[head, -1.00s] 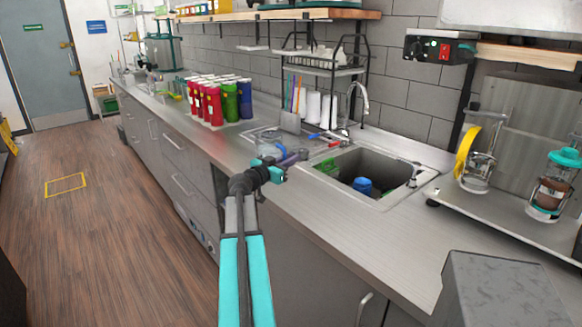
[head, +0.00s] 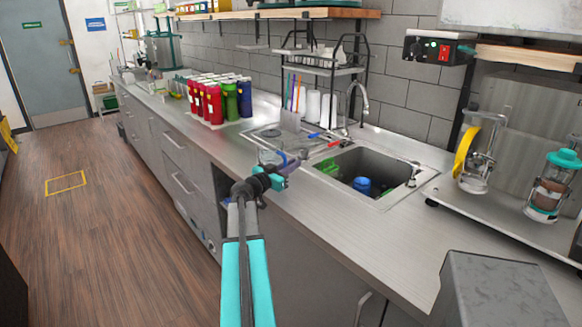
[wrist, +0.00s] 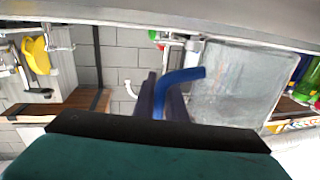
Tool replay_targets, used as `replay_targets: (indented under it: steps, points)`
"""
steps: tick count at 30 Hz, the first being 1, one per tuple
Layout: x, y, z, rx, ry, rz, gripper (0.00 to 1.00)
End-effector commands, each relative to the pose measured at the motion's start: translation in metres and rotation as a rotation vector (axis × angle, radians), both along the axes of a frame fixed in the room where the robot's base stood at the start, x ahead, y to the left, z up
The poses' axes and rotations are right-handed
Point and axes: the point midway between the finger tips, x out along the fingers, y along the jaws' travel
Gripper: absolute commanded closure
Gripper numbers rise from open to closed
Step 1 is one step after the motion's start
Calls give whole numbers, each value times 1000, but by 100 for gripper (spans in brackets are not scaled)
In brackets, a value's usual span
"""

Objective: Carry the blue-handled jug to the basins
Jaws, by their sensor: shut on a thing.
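The clear jug (wrist: 240,85) with its blue handle (wrist: 176,90) fills the right of the wrist view. My gripper (wrist: 160,98) is shut on the blue handle, with dark fingers on either side of it. In the head view my gripper (head: 288,166) is over the counter's front edge, left of the sink basin. The jug (head: 269,156) shows there faintly, just beyond the gripper, and is partly hidden. The sink basin (head: 392,170) is sunk into the counter and holds a blue cup (head: 362,185) and something green.
A metal faucet (head: 361,98) stands behind the basin. Several red, green and blue bottles (head: 215,100) stand on the counter to the left. A machine with a yellow part (head: 466,152) and a teal-lidded jar (head: 552,188) stand at right.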

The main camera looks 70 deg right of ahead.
Motion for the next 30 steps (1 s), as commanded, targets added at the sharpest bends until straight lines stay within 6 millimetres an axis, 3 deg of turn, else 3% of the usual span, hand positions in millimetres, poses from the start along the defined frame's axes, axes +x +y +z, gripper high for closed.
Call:
replay_targets:
  steps: [18, 19, 22, 30]
  points:
    - [0, 0, -5, -4, -2, 0, 100]
    - [0, 0, -6, 0, -1, 0, 85]
    - [0, 0, -6, 0, -1, 0, 70]
    - [0, 0, -6, 0, -1, 0, 70]
